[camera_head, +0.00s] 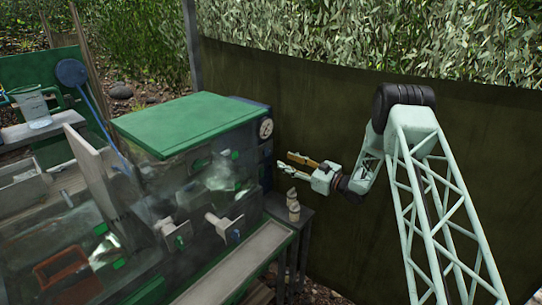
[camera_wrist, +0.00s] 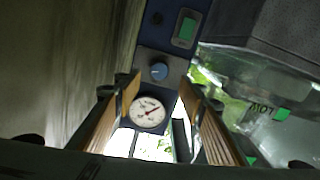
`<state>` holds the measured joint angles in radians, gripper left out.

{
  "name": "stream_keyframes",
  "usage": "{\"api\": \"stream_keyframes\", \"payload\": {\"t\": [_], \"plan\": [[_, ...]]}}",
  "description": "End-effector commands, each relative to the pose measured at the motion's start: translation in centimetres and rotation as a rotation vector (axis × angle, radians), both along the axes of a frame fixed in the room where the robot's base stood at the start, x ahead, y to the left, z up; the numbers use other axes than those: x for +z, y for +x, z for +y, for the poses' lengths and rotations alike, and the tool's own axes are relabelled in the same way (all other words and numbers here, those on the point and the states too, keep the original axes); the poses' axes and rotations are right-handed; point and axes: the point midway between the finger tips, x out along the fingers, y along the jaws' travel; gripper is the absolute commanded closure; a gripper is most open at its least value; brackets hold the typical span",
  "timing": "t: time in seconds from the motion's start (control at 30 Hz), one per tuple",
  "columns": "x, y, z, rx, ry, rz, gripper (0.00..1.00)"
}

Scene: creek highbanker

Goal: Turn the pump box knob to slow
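The pump box (camera_head: 264,158) is a dark blue upright box at the right end of the clear-walled tank, with a round white dial showing near its top. The knob's pointer is too small to read.
The clear tank (camera_head: 190,180) with a green lid (camera_head: 190,122) stands left of the box. A small pale bottle (camera_head: 293,206) stands on a ledge below my gripper. A dark panel wall (camera_head: 335,110) runs behind. A jug (camera_head: 34,108) stands far left.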

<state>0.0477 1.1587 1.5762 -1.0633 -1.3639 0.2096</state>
Motion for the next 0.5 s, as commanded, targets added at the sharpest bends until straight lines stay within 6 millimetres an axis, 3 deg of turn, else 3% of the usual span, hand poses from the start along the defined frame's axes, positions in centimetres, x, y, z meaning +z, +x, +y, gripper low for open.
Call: {"api": "stream_keyframes", "payload": {"t": [0.5], "plan": [[0.0,3.8,5.7,0.000,0.001,-0.001,0.63]]}}
